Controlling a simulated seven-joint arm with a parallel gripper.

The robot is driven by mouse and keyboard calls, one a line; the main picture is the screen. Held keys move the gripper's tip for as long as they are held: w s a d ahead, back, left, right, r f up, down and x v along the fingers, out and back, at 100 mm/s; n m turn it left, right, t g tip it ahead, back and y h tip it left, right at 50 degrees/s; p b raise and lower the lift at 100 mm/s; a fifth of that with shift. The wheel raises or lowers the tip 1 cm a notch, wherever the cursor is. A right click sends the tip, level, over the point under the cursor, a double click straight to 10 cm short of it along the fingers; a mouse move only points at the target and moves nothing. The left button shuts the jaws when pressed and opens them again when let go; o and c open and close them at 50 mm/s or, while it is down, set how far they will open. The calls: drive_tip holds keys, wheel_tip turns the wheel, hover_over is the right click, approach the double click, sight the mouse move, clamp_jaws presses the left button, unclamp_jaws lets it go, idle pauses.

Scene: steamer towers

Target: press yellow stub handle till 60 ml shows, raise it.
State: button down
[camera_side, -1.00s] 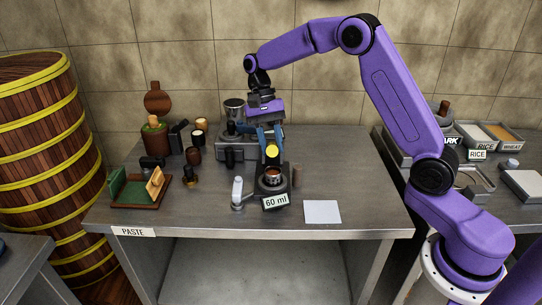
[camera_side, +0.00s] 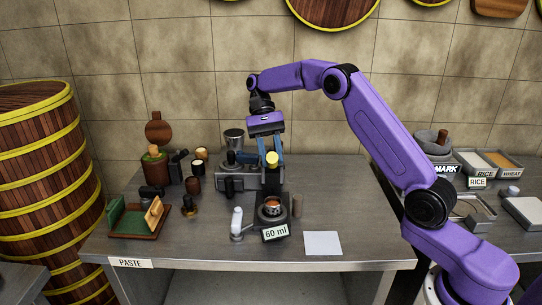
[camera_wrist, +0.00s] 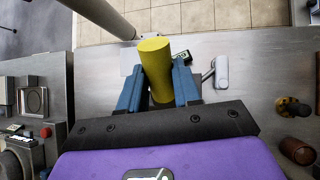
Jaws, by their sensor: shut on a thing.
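The yellow stub handle (camera_side: 272,159) is upright between the blue fingers of my gripper (camera_side: 272,170), at the dispenser near the front of the PASTE table. In the wrist view the yellow handle (camera_wrist: 157,68) sits between both blue fingers, and my gripper (camera_wrist: 160,85) is shut on it. A label reading 60 ml (camera_side: 276,232) stands at the front of the dispenser's dark base. A metal cup with brown contents (camera_side: 271,207) stands on that base below the handle. How the handle joins the dispenser is partly hidden by the fingers.
A white lever tap (camera_side: 237,224) stands just left of the base, and a white square (camera_side: 322,243) lies to its right. A grinder machine (camera_side: 234,165) stands behind. Small brown jars (camera_side: 193,185) and a green-and-wood stand (camera_side: 138,217) are at left.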

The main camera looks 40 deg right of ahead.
drive_tip(key=c, duration=0.8)
unclamp_jaws()
